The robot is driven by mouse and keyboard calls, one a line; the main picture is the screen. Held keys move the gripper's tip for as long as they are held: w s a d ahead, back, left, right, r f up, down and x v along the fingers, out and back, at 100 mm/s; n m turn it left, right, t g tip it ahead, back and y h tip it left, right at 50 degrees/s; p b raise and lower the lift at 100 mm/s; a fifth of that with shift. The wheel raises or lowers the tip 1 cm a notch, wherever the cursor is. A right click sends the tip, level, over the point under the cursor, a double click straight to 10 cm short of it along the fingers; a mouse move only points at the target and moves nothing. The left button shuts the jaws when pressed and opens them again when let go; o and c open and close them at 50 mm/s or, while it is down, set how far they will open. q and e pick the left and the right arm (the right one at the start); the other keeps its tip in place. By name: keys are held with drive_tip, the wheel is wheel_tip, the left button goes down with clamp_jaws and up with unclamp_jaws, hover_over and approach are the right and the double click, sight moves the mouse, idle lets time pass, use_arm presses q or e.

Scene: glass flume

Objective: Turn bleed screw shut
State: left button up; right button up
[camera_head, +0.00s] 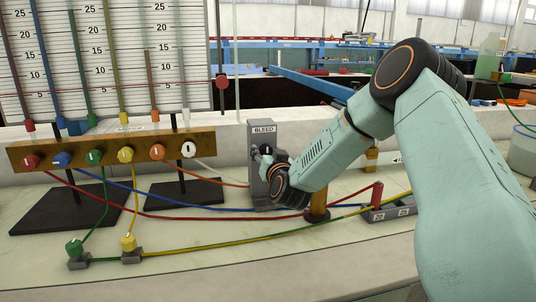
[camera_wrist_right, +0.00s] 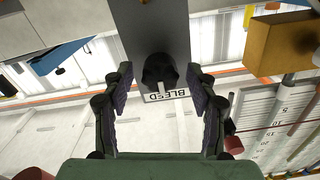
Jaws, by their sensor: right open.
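The bleed screw is a black knob (camera_head: 267,151) with a white mark, on a grey upright block (camera_head: 257,198) labelled BLEED. My right arm reaches in from the right, and its wrist partly covers the block's lower front. In the right wrist view, the knob (camera_wrist_right: 160,70) sits ahead of my right gripper (camera_wrist_right: 163,80), between its two spread fingers. The gripper is open and visible gaps separate both fingers from the knob. The BLEED label shows upside down beside the knob there. My left gripper is in neither view.
A brass manifold (camera_head: 110,148) with several coloured knobs stands left of the block, before a scale board (camera_head: 110,60) with coloured tubes. Coloured hoses (camera_head: 160,217) cross the bench. A yellow fitting (camera_head: 131,243) and a green fitting (camera_head: 74,248) lie at front left.

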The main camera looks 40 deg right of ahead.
drive_tip(key=v, duration=1.2)
drive_tip(key=shift+r, duration=0.1)
idle(0.4)
